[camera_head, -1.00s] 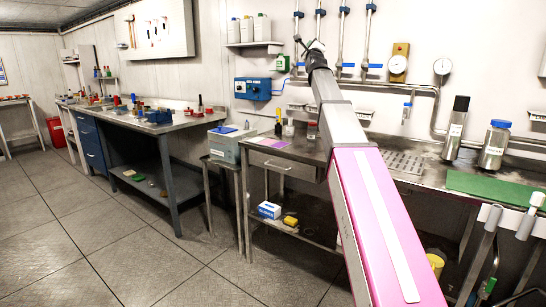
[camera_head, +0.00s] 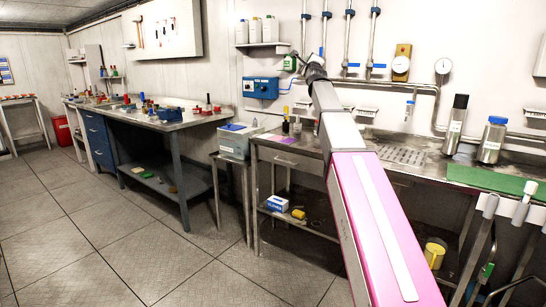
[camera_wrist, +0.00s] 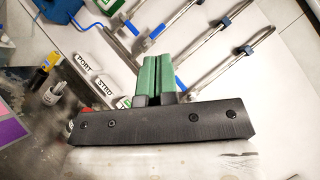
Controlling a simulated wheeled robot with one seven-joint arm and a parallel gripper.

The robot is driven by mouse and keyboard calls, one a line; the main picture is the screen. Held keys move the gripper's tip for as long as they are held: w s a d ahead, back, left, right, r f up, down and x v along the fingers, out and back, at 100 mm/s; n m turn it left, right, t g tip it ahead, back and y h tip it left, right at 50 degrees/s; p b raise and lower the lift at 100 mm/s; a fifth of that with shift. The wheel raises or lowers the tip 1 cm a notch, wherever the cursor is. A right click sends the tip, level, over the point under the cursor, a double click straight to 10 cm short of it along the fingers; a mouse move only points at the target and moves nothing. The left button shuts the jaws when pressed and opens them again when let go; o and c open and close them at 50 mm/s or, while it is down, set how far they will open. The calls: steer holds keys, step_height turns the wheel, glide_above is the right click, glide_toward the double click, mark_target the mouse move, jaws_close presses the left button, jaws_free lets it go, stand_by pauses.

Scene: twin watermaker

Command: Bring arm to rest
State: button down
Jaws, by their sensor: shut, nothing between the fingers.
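My arm (camera_head: 362,205), pink and grey, stretches forward from the lower right of the head view toward the wall above the steel bench (camera_head: 402,156). Its dark wrist (camera_head: 315,72) is at the far end, and the fingers cannot be made out there. In the wrist view my gripper (camera_wrist: 157,58) has two green fingers set side by side on a black bar. They are shut with nothing between them. Pipes and the wall show behind the fingers.
The steel bench carries two steel bottles (camera_head: 491,142) and a green mat (camera_head: 490,177). A blue workbench (camera_head: 165,125) stands left. The tiled floor (camera_head: 130,240) is open at lower left.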

steer(key=s+f+n+g, duration=0.4)
steer(key=f, duration=1.2)
steer(key=s+f+n+g+y, duration=0.1)
steer(key=s+f+n+g, duration=0.25)
steer(key=f, duration=1.15)
steer(key=s+f+n+g, duration=0.4)
steer(key=s+f+n, duration=0.1)
steer(key=f, duration=1.1)
steer(key=s+d+f+n+g, duration=0.1)
steer(key=s+f+n+g, duration=0.4)
steer(key=s+f, duration=0.8)
steer(key=s+d+f+n+g+h, duration=0.1)
steer(key=s+f+n+g, duration=0.4)
steer(key=s+f, duration=0.8)
steer(key=s+g, duration=0.1)
steer(key=s, duration=0.4)
steer(key=shift+s+d+f, duration=0.15)
steer(key=shift+s+d, duration=0.15)
steer(key=shift+d, duration=0.05)
